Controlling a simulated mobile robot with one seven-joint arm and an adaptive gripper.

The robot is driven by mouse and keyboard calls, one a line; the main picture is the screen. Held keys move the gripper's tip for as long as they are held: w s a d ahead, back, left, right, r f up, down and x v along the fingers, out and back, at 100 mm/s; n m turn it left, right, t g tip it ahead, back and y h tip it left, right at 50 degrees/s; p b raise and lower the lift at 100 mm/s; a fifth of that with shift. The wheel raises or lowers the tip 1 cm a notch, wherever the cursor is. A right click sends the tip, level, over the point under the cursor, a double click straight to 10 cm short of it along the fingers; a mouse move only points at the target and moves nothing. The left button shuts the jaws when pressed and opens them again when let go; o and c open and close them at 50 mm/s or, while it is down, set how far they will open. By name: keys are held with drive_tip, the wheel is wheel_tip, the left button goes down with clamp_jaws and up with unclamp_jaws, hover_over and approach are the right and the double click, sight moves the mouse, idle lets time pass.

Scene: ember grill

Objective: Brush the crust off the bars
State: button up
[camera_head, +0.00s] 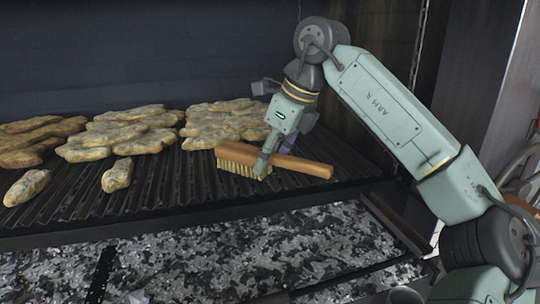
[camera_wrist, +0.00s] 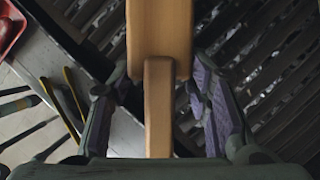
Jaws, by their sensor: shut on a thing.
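My gripper (camera_head: 264,163) is shut on a wooden brush (camera_head: 305,167) with pale bristles, gripping it where the head meets the handle. The brush lies level over the right part of the dark ridged grill bars (camera_head: 190,185). Its bristles point down at the bars; I cannot tell whether they touch. In the wrist view, the brush's wooden back and narrower handle (camera_wrist: 158,110) run between my two purple-padded fingers. I cannot make out the crust clearly on the bars.
Several flat pale breads (camera_head: 120,135) lie across the back and left of the grill. Two small lumps (camera_head: 117,175) (camera_head: 27,187) lie in front of them. Ash-grey embers (camera_head: 250,248) fill the bed below. The wrist view shows a red dish (camera_wrist: 8,28) and dark-handled tools (camera_wrist: 20,105).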

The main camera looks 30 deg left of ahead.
drive_tip(key=shift+f+b, duration=0.35)
drive_tip(key=shift+f, duration=0.25)
drive_tip(key=shift+w+d+r+p, duration=0.15)
drive_tip(key=shift+w+d+p, duration=0.7)
drive_tip(key=shift+w+d, duration=0.25)
drive_tip(key=shift+w+d+f, duration=0.15)
drive_tip(key=shift+w+d, duration=0.55)
drive_tip(key=shift+w, duration=0.15)
drive_tip(key=shift+w+d+f, duration=0.15)
drive_tip(key=shift+w+d, duration=0.5)
drive_tip(key=shift+w, duration=0.2)
drive_tip(key=shift+w+d+r, duration=0.1)
drive_tip(key=shift+w+d, duration=1)
drive_tip(key=shift+w, duration=0.25)
drive_tip(key=shift+w+d+r, duration=0.1)
drive_tip(key=shift+w+d, duration=1)
drive_tip(key=shift+w, duration=0.25)
drive_tip(key=shift+w+a, duration=0.6)
drive_tip(key=shift+a, duration=0.3)
drive_tip(key=shift+s+a, duration=1.15)
drive_tip(key=shift+s, duration=0.2)
drive_tip(key=shift+s+a+f, duration=0.15)
drive_tip(key=shift+s+a, duration=1.05)
drive_tip(key=shift+s, duration=0.3)
